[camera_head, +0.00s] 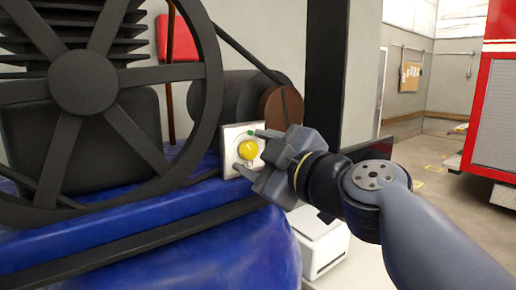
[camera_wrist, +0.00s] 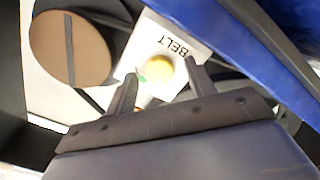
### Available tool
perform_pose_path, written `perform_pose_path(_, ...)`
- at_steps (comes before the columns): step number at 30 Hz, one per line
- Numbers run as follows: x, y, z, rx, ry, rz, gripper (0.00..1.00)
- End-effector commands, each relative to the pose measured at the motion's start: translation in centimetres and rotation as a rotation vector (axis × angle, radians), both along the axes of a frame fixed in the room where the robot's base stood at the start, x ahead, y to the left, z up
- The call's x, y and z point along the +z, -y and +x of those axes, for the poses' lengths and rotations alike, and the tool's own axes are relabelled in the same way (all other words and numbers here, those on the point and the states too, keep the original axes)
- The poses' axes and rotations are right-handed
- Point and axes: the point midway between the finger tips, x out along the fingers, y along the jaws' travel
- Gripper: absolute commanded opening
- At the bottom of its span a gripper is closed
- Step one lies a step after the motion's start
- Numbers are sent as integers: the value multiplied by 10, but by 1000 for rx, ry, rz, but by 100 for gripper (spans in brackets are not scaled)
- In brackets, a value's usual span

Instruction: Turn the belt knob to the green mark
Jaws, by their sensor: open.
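The yellow belt knob (camera_head: 248,150) sits on a white panel (camera_head: 230,157) beside the blue tank. A small green mark (camera_head: 251,132) shows at the panel's upper part, above the knob. In the wrist view the knob (camera_wrist: 159,67) lies beyond and between my two fingertips, with the panel's BELT lettering (camera_wrist: 184,44) upside down and the green mark (camera_wrist: 141,78) close to the left finger. My gripper (camera_head: 247,150) is open in front of the panel, its fingers pointing at it. I cannot tell whether a finger touches the knob. The knob's pointer is not clear.
A large black spoked wheel (camera_head: 84,84) stands left of the panel, above the blue tank (camera_head: 170,250). A brown disc (camera_head: 280,108) sits behind and above my gripper. A dark post (camera_head: 325,75) rises behind it.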

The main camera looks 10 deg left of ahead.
Motion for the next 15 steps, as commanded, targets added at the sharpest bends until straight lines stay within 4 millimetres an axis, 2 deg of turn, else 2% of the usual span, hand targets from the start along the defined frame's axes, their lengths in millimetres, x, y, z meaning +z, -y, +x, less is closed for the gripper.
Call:
perform_pose_path(6,0,0,0,0,0,0,50)
perform_pose_path(15,0,0,0,0,0,0,26)
